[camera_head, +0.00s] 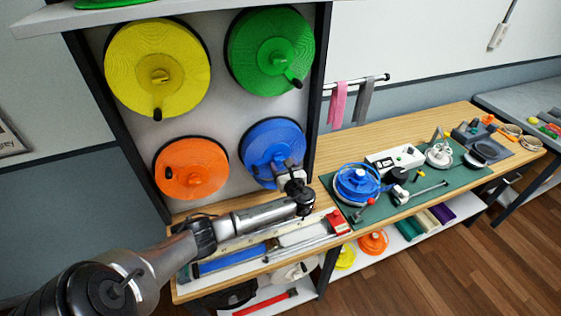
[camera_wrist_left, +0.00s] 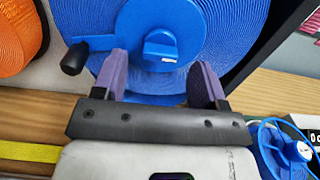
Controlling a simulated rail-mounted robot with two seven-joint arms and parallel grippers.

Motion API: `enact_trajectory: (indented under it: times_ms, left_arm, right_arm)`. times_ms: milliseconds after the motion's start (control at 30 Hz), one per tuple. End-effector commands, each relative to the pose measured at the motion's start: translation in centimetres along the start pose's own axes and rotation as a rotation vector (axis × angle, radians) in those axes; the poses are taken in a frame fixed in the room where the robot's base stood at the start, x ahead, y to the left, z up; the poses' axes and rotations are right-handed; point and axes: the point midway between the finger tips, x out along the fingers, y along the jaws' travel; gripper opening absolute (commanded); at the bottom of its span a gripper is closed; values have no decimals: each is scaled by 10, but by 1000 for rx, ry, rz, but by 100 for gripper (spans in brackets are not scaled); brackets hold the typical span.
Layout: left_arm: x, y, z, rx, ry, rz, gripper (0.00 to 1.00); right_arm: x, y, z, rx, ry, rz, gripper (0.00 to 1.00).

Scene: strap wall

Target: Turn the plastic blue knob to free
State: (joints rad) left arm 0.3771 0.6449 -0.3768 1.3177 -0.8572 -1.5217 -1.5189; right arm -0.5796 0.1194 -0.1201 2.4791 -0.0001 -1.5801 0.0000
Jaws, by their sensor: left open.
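The blue strap reel (camera_head: 266,138) hangs at the lower right of the upright panel. Its raised blue knob (camera_wrist_left: 160,47) shows in the wrist view at the hub, with a crank arm ending in a black handle (camera_wrist_left: 75,59) on the left. My left gripper (camera_wrist_left: 160,66) is open, facing the reel. Its two purple-grey fingers appear on either side of and below the knob, with a gap to each side; I cannot tell how deep they reach. In the head view my left gripper (camera_head: 287,168) covers the reel's lower right and hides the knob. My right gripper is out of view.
Yellow (camera_head: 185,60), green (camera_head: 245,60) and orange (camera_head: 180,180) reels share the panel. A wooden bench (camera_head: 420,140) carries a green mat with a blue reel device (camera_head: 358,184) and several tools. Strap parts lie below my left arm.

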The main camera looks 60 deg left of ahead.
Motion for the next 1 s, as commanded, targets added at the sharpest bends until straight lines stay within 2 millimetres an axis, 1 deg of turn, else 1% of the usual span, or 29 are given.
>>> enact_trajectory:
  times_ms: [100, 233, 400, 667, 1000]
  left_arm:
    - [14, 0, 0, 0, -2, 1, 66]
    - [23, 0, 0, 0, -2, 1, 66]
    - [28, 0, 0, -1, 0, -1, 66]
    - [28, 0, 0, -1, 0, 0, 66]
    - [28, 0, 0, -1, 0, 0, 34]
  right_arm:
    - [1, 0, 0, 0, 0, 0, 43]
    - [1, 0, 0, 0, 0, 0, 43]
    - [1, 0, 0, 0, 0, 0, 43]
    - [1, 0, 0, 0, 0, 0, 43]
    - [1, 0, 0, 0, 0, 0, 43]
